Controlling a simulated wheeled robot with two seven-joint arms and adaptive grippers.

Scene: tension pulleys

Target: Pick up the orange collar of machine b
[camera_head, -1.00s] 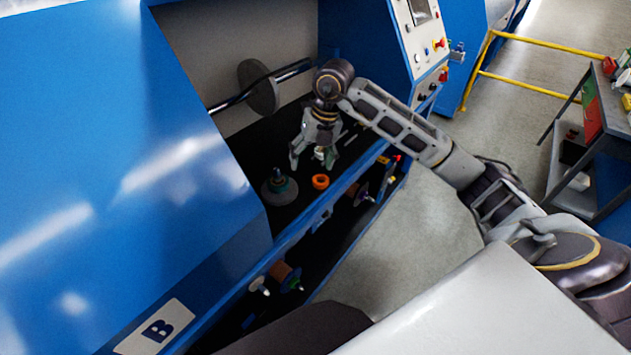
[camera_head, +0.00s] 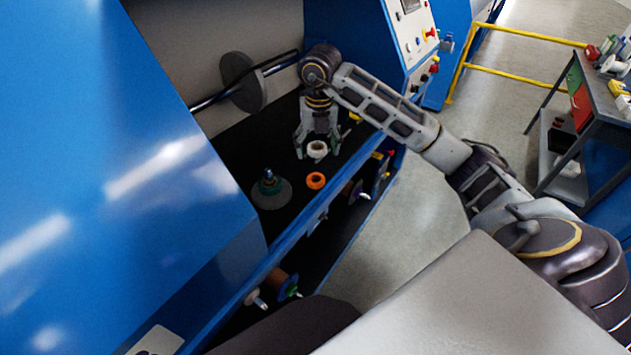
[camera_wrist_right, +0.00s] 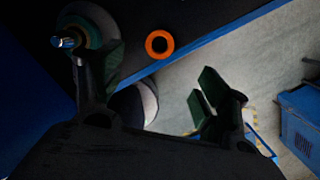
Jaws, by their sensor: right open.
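The orange collar (camera_head: 316,180) is a small ring lying on the dark shelf of the blue machine, near its front edge; it also shows in the right wrist view (camera_wrist_right: 160,44). My right gripper (camera_head: 317,147) is open, pointing down, just behind the orange collar and apart from it. A white round collar-like part (camera_head: 317,150) shows between its spread fingers; in the right wrist view a pale round part (camera_wrist_right: 142,103) shows there too. I cannot tell whether the fingers touch it. In the wrist view the orange collar is beyond the open fingers (camera_wrist_right: 150,82). My left gripper is out of view.
A grey disc with a blue-topped spindle (camera_head: 270,188) stands left of the orange collar. A larger grey disc on a bar (camera_head: 243,82) is behind. Spools (camera_head: 280,280) sit below the front edge. A control panel (camera_head: 418,40) rises behind my right arm.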

